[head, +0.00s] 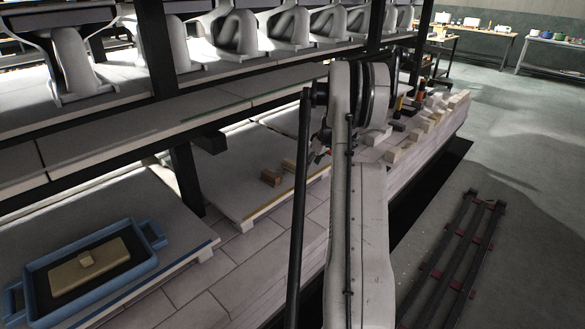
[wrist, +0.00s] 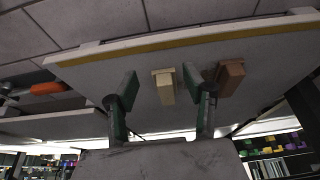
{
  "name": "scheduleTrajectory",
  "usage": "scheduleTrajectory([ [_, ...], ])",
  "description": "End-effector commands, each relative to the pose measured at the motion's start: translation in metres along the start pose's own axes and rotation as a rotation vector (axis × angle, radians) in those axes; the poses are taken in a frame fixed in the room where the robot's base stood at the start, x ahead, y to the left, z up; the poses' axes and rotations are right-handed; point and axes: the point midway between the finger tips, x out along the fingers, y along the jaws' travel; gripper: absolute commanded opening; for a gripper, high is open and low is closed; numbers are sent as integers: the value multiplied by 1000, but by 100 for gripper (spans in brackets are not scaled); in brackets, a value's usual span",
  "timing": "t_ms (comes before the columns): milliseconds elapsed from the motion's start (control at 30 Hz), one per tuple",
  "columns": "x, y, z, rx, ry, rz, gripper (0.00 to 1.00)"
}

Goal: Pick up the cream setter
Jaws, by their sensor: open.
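A small cream block, which I take as the cream setter (wrist: 164,87), lies on a pale slab. In the wrist view it shows between the two open fingers of my gripper (wrist: 159,80), with a gap on each side. How far the fingertips are above it I cannot tell. A brown block (wrist: 230,77) lies close to its right, just outside the right finger. In the head view the brown block (head: 271,178) and the cream setter (head: 289,164) lie on the lower slab, left of my arm. My gripper is mostly hidden behind my arm there.
A blue tray (head: 148,262) with a cream slab and small block stands at the lower left. A dark post (head: 186,175) and upper shelf (head: 150,135) stand close to the slab. Several pale blocks (head: 427,124) line the car's edge beyond my arm. Rails (head: 455,255) lie on the floor.

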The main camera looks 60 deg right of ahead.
Motion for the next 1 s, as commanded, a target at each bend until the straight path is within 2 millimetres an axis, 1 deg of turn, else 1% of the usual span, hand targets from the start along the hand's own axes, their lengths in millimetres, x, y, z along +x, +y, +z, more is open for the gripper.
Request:
scheduleTrajectory([
  [33,5,0,-10,-2,0,-1,46],
  [200,18,0,-40,-2,0,0,46],
  [300,24,0,-56,-3,1,0,46],
  [400,29,0,-68,-1,1,0,46],
  [500,31,0,-75,-1,0,0,46],
  [667,33,0,-80,-1,0,0,46],
  [767,36,-1,-87,-2,0,0,46],
  [800,39,-1,-90,-2,0,0,46],
  [1000,72,0,-88,0,0,0,46],
])
